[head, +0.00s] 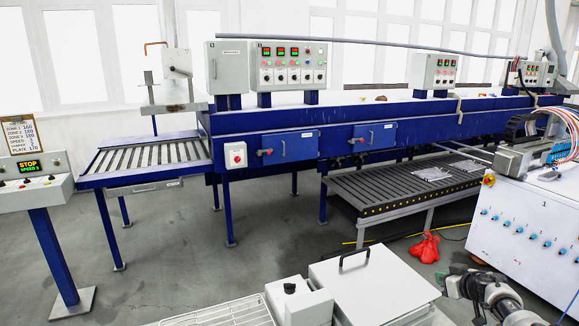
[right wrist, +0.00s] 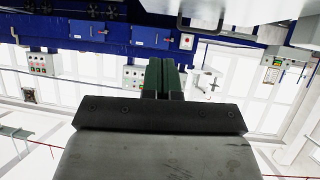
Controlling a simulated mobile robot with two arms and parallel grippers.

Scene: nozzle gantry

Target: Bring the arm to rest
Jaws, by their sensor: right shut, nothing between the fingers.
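My right gripper (right wrist: 164,68) shows in the right wrist view. Its two dark green fingers lie side by side against each other, with nothing between them. The wrist view is upside down, with the blue machine at its top and the bright windows below. In the head view, part of my right arm shows at the lower right corner, in front of the white cabinet. My left gripper is in neither view.
A long blue conveyor machine (head: 350,112) with control boxes spans the back. A white cabinet (head: 535,225) stands at right. A lidded white box (head: 372,285) and wire rack (head: 222,313) are close in front. A red bag (head: 425,248) lies on the floor. Grey floor is open at left centre.

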